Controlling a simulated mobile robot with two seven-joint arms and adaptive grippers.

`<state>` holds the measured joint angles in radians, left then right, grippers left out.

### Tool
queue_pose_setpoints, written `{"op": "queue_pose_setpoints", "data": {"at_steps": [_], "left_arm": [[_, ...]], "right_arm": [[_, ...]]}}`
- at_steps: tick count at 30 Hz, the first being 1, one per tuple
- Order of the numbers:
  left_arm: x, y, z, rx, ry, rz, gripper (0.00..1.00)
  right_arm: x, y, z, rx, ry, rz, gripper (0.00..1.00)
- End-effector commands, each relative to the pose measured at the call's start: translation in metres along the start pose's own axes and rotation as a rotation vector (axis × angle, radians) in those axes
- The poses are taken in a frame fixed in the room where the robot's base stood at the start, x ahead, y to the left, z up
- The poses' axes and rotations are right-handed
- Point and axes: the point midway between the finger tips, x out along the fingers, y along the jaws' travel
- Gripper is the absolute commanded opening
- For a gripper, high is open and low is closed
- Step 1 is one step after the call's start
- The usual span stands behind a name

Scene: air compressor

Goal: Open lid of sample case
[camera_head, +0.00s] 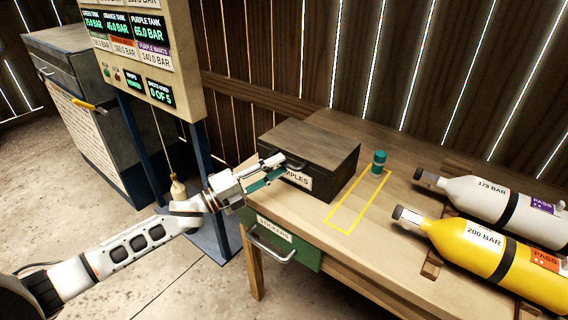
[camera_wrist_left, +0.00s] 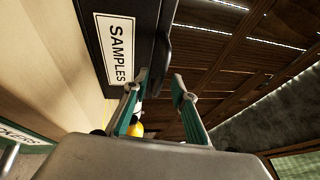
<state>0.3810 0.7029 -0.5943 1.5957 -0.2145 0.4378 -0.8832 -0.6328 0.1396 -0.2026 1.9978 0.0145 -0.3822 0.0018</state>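The sample case (camera_head: 335,170) is a dark box with a "SAMPLES" label, standing on the wooden table near its left end. Its brown-grey lid (camera_head: 312,138) is down. My left gripper (camera_head: 280,167) is at the front of the case, by the dark handle or lip (camera_head: 296,163), and partly covers the label. In the left wrist view the case (camera_wrist_left: 100,65) is at upper left, and the fingers (camera_wrist_left: 160,78) are apart with nothing clearly between them. The dark protruding edge (camera_wrist_left: 160,45) lies just beyond the fingertips; contact cannot be told. My right gripper is out of view.
The table (camera_head: 385,240) has a green drawer (camera_head: 285,249) below the case. A small teal cylinder (camera_head: 379,162) stands by a yellow outlined rectangle (camera_head: 345,218). Grey (camera_head: 480,195) and yellow (camera_head: 480,250) tanks lie at right. A display panel (camera_head: 140,50) stands at left.

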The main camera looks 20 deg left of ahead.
Motion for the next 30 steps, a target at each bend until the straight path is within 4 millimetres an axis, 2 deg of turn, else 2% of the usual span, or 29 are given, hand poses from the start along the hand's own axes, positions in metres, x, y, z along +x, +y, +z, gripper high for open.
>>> {"op": "queue_pose_setpoints", "data": {"at_steps": [3, 6, 16, 19, 30], "left_arm": [[0.015, -0.001, 0.000, -0.001, 0.000, -0.002, 0.26], [0.021, 0.000, 0.000, -0.002, -0.001, -0.001, 0.26], [0.024, 0.001, 0.000, -0.003, -0.001, 0.001, 0.26], [0.024, 0.001, 0.000, -0.003, -0.001, 0.001, 0.00], [0.028, -0.005, 0.003, -0.005, -0.001, 0.013, 0.00]], "right_arm": [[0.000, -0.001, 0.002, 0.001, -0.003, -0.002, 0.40], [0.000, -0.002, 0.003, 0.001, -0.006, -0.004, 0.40], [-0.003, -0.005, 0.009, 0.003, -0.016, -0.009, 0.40], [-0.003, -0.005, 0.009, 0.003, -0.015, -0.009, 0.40], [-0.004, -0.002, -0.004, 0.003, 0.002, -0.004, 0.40]]}}
